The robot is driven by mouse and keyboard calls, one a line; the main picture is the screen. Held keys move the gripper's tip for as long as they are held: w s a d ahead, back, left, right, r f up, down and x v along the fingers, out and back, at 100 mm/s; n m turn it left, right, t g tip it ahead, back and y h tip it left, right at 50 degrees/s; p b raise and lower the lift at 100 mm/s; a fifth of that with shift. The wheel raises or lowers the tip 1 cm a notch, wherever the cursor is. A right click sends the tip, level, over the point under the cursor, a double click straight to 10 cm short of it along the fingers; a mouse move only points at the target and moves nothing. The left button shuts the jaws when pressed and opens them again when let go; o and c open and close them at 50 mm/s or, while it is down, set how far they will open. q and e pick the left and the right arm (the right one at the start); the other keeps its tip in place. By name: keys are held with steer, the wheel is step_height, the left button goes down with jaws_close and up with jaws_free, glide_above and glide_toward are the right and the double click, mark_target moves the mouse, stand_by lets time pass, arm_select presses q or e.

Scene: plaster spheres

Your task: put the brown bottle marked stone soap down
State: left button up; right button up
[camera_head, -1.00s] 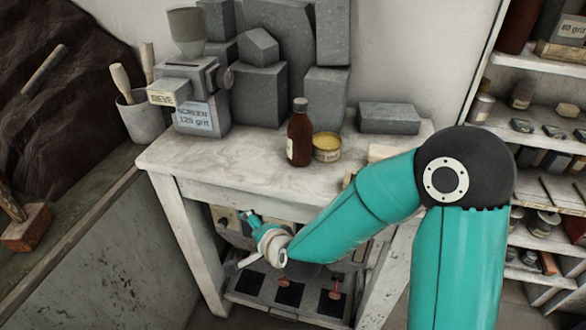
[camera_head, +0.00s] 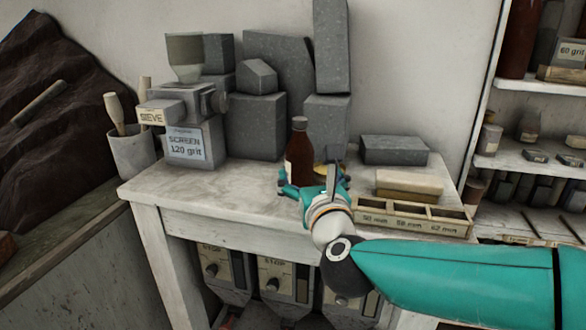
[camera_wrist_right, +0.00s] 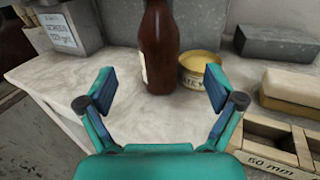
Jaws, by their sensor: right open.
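The brown bottle (camera_head: 299,143) stands upright on the pale worktop (camera_head: 245,185), with its lower part partly hidden behind my right gripper in the head view. In the right wrist view the bottle (camera_wrist_right: 158,50) stands just beyond the open fingers, roughly midway between them, with a pale label edge on its left side. No writing on it can be read. My right gripper (camera_head: 314,182) is open and empty, its fingers (camera_wrist_right: 160,88) pointing toward the bottle from the front. My left gripper is not in view.
A yellow tin (camera_wrist_right: 199,76) stands close to the bottle's right. A sieve machine (camera_head: 185,115) and grey blocks (camera_head: 258,125) are behind and left. A divided wooden box (camera_head: 412,218) is at the right. The worktop's left front is clear.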

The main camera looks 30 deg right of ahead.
mark_target(300, 150)
steer(key=x, duration=0.4)
steer(key=shift+w+d, duration=0.1)
steer(key=shift+w, duration=0.25)
steer(key=x, duration=0.1)
steer(key=p+x, duration=0.1)
steer(key=x, duration=0.1)
steer(key=p+x, duration=0.1)
steer(key=shift+w+d+r, duration=0.1)
steer(key=shift+w+r, duration=0.15)
steer(key=shift+r, duration=0.05)
steer(key=shift+w+d, duration=0.1)
steer(key=shift+w, duration=0.2)
steer(key=shift+c, duration=0.2)
steer(key=c, duration=1.3)
steer(key=shift+c, duration=1.2)
steer(key=shift+r, duration=0.15)
